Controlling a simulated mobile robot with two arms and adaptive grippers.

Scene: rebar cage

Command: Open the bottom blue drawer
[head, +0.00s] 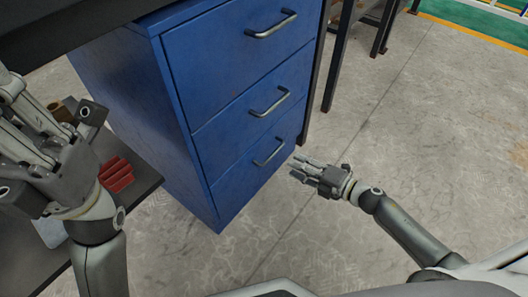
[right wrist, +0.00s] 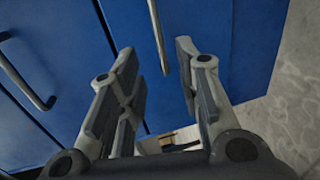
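The blue drawer cabinet has three stacked drawers, all looking shut in the head view. The bottom blue drawer (head: 245,180) has a grey bar handle (head: 269,152). My right gripper (head: 301,170) is just in front of and to the right of that handle, apart from it. In the right wrist view, the open, empty fingers (right wrist: 158,62) point at the blue front, and the bottom handle (right wrist: 158,35) shows beyond and between their tips. My left gripper (head: 48,110) is open at the left of the head view, far from the drawer.
The middle handle (head: 270,102) and top handle (head: 271,24) are above; the middle one also shows in the right wrist view (right wrist: 26,76). A dark low shelf (head: 140,178) with red items (head: 116,173) is at left. The concrete floor (head: 400,130) at right is clear.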

